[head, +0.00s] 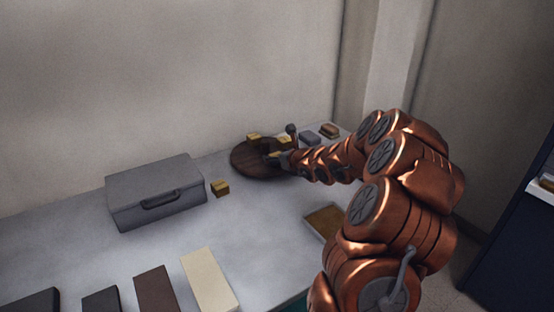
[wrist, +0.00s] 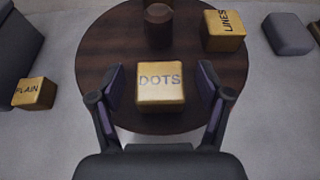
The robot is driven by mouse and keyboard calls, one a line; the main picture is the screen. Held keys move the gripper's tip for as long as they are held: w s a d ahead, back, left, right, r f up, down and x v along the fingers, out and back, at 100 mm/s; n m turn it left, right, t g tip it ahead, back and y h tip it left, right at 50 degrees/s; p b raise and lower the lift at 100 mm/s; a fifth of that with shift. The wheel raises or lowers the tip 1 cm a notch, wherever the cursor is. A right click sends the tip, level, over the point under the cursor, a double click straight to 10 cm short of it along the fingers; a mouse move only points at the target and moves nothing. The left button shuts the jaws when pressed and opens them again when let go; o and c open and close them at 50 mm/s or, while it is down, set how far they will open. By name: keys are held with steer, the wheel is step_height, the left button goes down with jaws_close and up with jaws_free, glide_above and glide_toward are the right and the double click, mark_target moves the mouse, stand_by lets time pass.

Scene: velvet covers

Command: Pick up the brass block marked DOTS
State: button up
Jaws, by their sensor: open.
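The brass block marked DOTS (wrist: 161,88) sits on a round dark wooden board (wrist: 105,50) in the wrist view, its lettering facing up toward the camera. My gripper (wrist: 161,82) is open, with one finger on each side of this block and a gap visible on both sides. A brass block marked LINES (wrist: 224,32) stands on the same board to the upper right. A brass block marked PLAIN (wrist: 35,93) stands off the board to the left. In the head view my gripper (head: 275,157) is at the round board (head: 245,165), and it partly hides the blocks there.
A dark cylinder (wrist: 158,25) stands on the board beyond the DOTS block. A grey rounded block (wrist: 288,34) lies right of the board. A grey case (head: 155,190) stands left on the table (head: 240,225). Several flat slabs lie along the front, including a cream one (head: 209,280).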

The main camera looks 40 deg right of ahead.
jaws_close()
stand_by(0.8)
